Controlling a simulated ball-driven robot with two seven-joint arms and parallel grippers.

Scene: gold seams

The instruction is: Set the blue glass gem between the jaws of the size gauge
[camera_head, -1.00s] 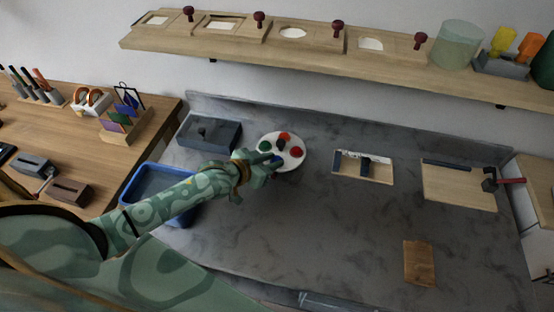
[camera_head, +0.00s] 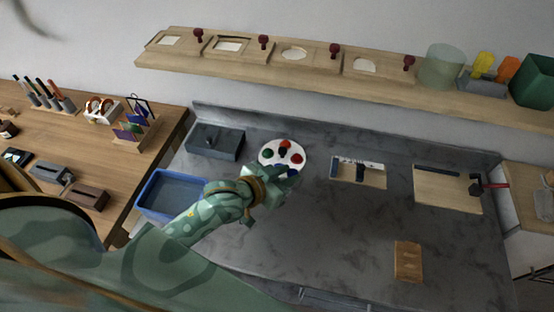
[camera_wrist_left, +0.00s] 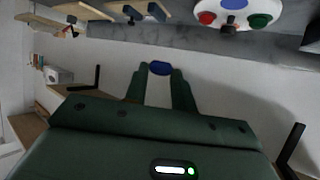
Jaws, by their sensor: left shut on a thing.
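My left gripper (camera_head: 287,174) reaches in from the left, over the near edge of the white round plate (camera_head: 268,147). It is shut on the blue glass gem, which shows between the fingertips in the left wrist view (camera_wrist_left: 160,67). In the head view the fingers largely hide the gem. Red gems and a green gem (camera_head: 268,154) lie on the plate, with a blue patch (camera_wrist_left: 236,3) on it in the wrist view. The size gauge (camera_head: 372,180), a small wooden board with a pale strip and dark jaws, lies right of the plate, apart from the gripper.
A wooden board (camera_head: 440,192) with a hammer (camera_head: 477,185) lies farther right. A brown block (camera_head: 408,260) lies near the front. A blue bin (camera_head: 150,206) and a grey box (camera_head: 217,143) stand left. A shelf (camera_head: 300,72) runs above. The grey counter's middle is clear.

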